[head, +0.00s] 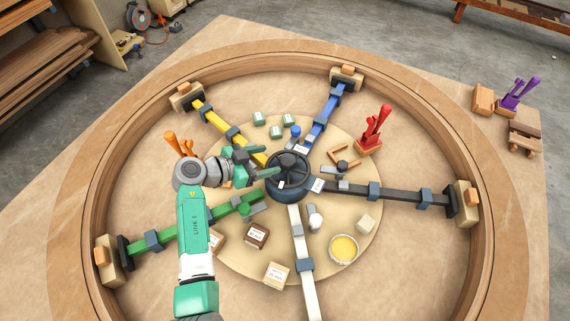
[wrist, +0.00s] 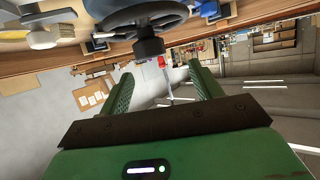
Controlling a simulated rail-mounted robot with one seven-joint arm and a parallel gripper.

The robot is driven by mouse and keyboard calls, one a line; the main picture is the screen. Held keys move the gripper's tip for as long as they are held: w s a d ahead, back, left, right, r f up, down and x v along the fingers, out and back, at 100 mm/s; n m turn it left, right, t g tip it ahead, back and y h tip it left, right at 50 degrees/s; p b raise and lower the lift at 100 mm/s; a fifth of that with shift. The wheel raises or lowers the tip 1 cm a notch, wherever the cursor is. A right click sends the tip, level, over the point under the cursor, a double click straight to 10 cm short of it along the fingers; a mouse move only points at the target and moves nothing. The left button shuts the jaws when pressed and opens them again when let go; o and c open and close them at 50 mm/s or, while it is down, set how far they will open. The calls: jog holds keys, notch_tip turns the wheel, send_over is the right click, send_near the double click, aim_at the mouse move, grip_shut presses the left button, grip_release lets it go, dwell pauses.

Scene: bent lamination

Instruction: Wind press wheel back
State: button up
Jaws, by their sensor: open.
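The press wheel (head: 289,180) is a dark round hub at the centre of the ring, where the coloured arms meet. In the wrist view its dark rim (wrist: 130,14) is at the top, with a black knob (wrist: 150,48) sticking out from it. My gripper (head: 271,161) is at the left side of the wheel, its green fingers pointing at it. In the wrist view my gripper (wrist: 160,78) is open, and the knob shows ahead, between the lines of the fingers. I see no grip on it, and cannot tell whether a finger touches it.
Coloured arms, such as the blue (head: 322,117) and black (head: 395,192) ones, run from the hub to the bent wooden ring (head: 500,215).

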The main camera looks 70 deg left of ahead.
aim_at(283, 162)
jog(key=shift+s+d+f+h, duration=0.1)
jog(key=shift+d+f+h, duration=0.3)
jog(key=shift+d, duration=0.2)
jog(key=x, duration=0.8)
jog(key=shift+a+r+b, duration=0.1)
jog(key=shift+a+b, duration=0.05)
jog(key=shift+b, duration=0.25)
jog(key=c, duration=1)
jog(key=shift+o, duration=0.2)
jog(key=shift+y, duration=0.3)
